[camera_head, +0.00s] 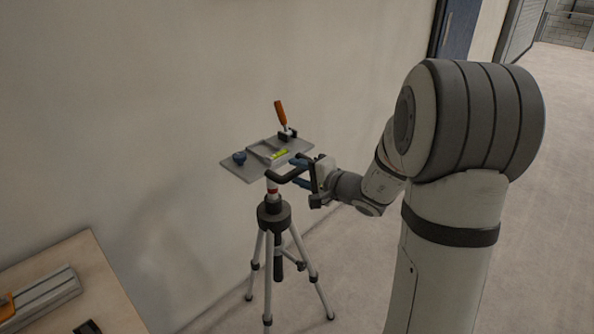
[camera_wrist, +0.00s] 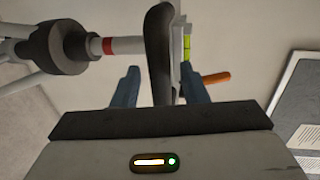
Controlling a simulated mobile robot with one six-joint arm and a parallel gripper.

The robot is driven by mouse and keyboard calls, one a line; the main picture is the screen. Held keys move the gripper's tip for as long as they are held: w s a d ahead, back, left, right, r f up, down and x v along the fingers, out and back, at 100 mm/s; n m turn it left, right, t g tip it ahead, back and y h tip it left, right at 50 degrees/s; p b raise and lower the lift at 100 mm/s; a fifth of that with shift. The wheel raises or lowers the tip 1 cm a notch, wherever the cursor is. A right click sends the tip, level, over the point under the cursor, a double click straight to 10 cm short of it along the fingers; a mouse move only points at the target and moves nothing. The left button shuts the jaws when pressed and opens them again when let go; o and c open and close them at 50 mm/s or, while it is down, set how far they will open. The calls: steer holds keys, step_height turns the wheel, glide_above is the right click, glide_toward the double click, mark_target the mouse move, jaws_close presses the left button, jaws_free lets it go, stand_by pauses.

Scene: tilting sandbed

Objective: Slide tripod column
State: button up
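The tripod column (camera_head: 272,197), pale with a red band, rises a short way out of the dark collar (camera_head: 274,214). In the wrist view the column (camera_wrist: 96,46) lies sideways, with the dark collar (camera_wrist: 68,48) at left. A grey plate (camera_head: 240,169) sits on top, with a black handle (camera_head: 285,178) at its near edge. My gripper (camera_head: 299,172) is at this handle from the right. In the wrist view my gripper (camera_wrist: 159,85) has its blue fingers either side of the handle (camera_wrist: 159,45), with narrow gaps showing. Any contact deeper down is hidden.
The plate carries a yellow-green level vial (camera_head: 279,154), an orange-handled clamp (camera_head: 281,114) and a blue knob (camera_head: 239,157). The tripod legs (camera_head: 300,255) spread on the floor near the wall. A wooden table (camera_head: 92,265) stands at lower left. Floor at right is clear.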

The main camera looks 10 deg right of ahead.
steer(key=shift+w+a+f, duration=0.1)
steer(key=shift+w+a, duration=0.25)
steer(key=shift+w, duration=0.05)
steer(key=shift+c, duration=0.2)
jaws_close()
